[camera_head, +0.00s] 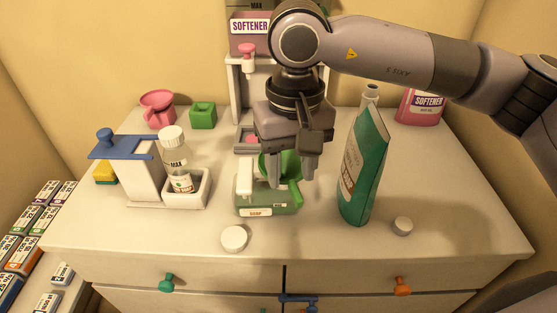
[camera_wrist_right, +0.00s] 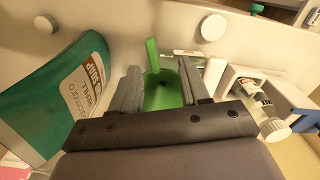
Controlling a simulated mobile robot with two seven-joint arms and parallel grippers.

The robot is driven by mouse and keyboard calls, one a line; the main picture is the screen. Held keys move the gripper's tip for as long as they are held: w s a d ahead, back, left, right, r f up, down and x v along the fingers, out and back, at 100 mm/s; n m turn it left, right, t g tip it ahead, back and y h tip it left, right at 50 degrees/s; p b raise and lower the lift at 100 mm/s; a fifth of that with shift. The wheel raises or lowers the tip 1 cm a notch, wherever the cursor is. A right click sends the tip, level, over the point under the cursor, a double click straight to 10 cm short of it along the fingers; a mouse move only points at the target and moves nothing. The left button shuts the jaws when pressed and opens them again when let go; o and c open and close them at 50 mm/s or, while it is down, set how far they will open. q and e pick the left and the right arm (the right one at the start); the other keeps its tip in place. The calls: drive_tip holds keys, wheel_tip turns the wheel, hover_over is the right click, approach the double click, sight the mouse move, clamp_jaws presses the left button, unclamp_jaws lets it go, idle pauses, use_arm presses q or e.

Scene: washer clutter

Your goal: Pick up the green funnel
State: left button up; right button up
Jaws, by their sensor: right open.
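The green funnel (camera_head: 291,163) sits at the green-and-white soap holder (camera_head: 262,208) near the middle of the counter, partly hidden behind my right gripper. In the right wrist view the green funnel (camera_wrist_right: 166,92) lies between the two fingers, with a green upright part rising beyond it. My right gripper (camera_head: 293,172) is open and points down over the funnel, one finger on each side. In the wrist view I cannot tell whether the fingers of the right gripper (camera_wrist_right: 163,88) touch it. My left gripper is not in view.
A teal soap pouch (camera_head: 363,170) stands close to the right of my gripper. A white stand with a blue top (camera_head: 122,148) and a bottle (camera_head: 175,160) are at left. A pink funnel (camera_head: 157,108) and green block (camera_head: 203,115) stand behind. White caps (camera_head: 234,238) lie in front.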

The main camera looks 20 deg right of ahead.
sight(295, 186)
drive_tip(key=shift+s+d+f, duration=0.1)
drive_tip(key=shift+s+f, duration=0.1)
drive_tip(key=shift+f, duration=0.5)
drive_tip(key=f, duration=0.1)
drive_tip(key=f+p, duration=0.1)
drive_tip(key=f, duration=0.2)
drive_tip(key=shift+w+d+f+p, duration=0.2)
drive_tip(key=shift+d+f+p, duration=0.1)
drive_tip(key=shift+p, duration=0.05)
drive_tip(key=shift+f, duration=0.35)
clamp_jaws()
